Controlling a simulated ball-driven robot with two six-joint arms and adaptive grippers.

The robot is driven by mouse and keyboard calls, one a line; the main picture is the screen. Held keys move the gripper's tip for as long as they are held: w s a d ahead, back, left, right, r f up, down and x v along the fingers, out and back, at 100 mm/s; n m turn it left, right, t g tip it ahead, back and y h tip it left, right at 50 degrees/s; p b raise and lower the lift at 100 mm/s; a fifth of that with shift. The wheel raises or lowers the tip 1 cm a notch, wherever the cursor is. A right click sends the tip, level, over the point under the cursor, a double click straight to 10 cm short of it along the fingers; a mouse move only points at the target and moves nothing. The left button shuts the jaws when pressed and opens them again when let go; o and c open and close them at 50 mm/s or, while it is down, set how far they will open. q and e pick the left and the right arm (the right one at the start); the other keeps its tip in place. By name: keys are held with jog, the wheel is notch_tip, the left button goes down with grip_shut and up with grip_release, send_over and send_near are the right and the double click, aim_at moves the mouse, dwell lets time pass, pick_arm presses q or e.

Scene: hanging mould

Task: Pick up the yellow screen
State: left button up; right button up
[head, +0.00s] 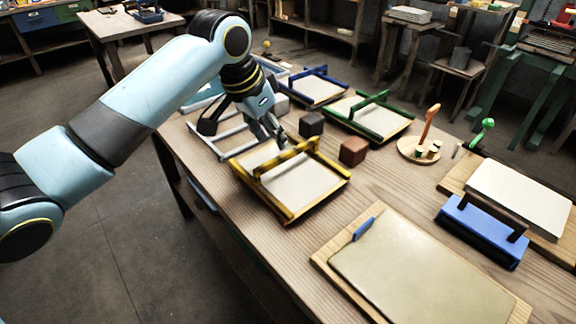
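The yellow screen (309,191) is a pale panel in a yellow frame with a raised yellow and dark bar handle across it. It lies on the near left part of the wooden table (385,180). My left gripper (272,137) points down just behind the screen's handle, close to its back edge. Its fingertips are small and partly overlap the frame, so I cannot tell whether they touch it or how far they are apart. My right gripper is out of view.
A blue screen (316,91) and a green screen (369,121) lie behind. A dark block (311,124) and a brown block (353,151) sit close by. A grey rack (222,143) lies left.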

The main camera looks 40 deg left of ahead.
aim_at(288, 152)
pick_arm(q)
jog(key=shift+w+a+r, duration=0.15)
jog(key=shift+w, duration=0.35)
jog(key=shift+w+a+r, duration=0.1)
jog(key=shift+w+r, duration=0.05)
jog(key=shift+w, duration=0.3)
jog(key=x, duration=0.9)
jog(key=shift+w+a+f+b, duration=0.1)
jog(key=shift+f+b, duration=0.25)
jog(key=shift+f, duration=0.05)
jog(key=shift+c, duration=0.3)
grip_shut()
